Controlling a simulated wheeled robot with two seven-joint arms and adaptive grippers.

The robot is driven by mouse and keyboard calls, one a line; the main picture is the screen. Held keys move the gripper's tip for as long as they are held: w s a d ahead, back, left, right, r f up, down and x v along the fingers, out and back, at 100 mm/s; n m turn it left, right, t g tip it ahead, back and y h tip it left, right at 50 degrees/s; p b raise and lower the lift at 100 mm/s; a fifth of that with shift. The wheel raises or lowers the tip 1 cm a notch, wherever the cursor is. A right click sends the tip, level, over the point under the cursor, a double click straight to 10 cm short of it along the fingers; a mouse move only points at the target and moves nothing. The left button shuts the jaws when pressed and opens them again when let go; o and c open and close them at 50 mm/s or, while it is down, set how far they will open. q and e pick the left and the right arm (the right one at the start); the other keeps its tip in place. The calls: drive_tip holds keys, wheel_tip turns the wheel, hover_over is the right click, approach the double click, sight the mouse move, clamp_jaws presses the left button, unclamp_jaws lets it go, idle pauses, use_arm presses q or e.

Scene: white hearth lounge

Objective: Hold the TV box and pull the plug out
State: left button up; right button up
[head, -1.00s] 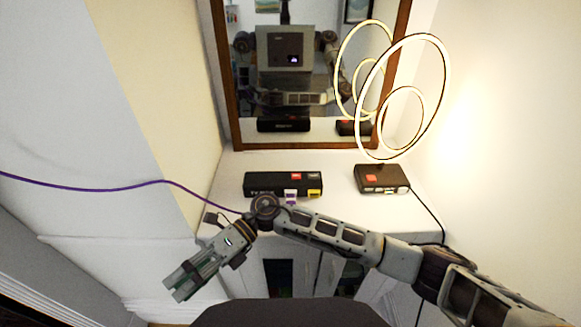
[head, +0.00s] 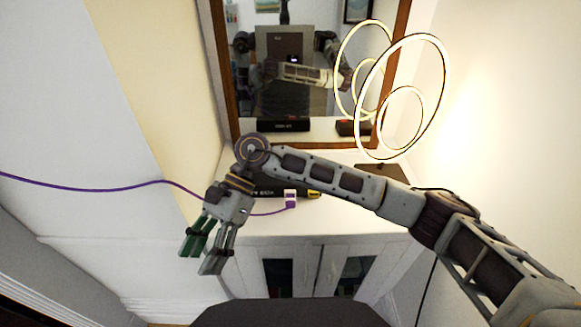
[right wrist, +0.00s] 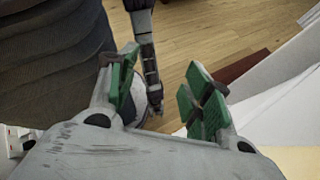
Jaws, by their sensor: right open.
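The TV box (head: 265,192) is a long black box with white lettering on the white cabinet top, below the mirror. My right arm hides much of it. A white and purple plug (head: 291,197) is at its front edge, beside a yellow piece (head: 313,194). A purple cable (head: 110,187) runs from the left, passes behind my right gripper and reaches the plug. My right gripper (head: 203,258) is open and empty, left of the box and in front of the cabinet. Its green pads are apart in the right wrist view (right wrist: 160,95). My left gripper is not seen.
A ring lamp (head: 440,75) stands at the right of the cabinet top (head: 345,215), above a dark box (head: 383,171) partly hidden by my arm. A mirror (head: 235,130) stands behind. The front right of the cabinet top is clear. Wooden floor (right wrist: 225,35) shows in the right wrist view.

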drive_tip(key=w+d+n+t+h, duration=0.4)
drive_tip(key=w+d+n+t, duration=0.15)
drive_tip(key=w+d, duration=0.45)
wheel_tip(320, 180, up, 5)
drive_tip(key=n+t+h, duration=0.2)
drive_tip(key=n+t, duration=0.1)
drive_tip(key=t, duration=0.1)
hover_over(290, 202)
drive_tip(key=shift+d+f, duration=0.1)
drive_tip(key=shift+f, duration=0.05)
drive_tip(key=shift+f, duration=0.1)
drive_tip(key=shift+f, duration=5.9)
drive_tip(key=c, duration=0.9)
drive_tip(key=o, duration=0.9)
drive_tip(key=shift+r, duration=0.1)
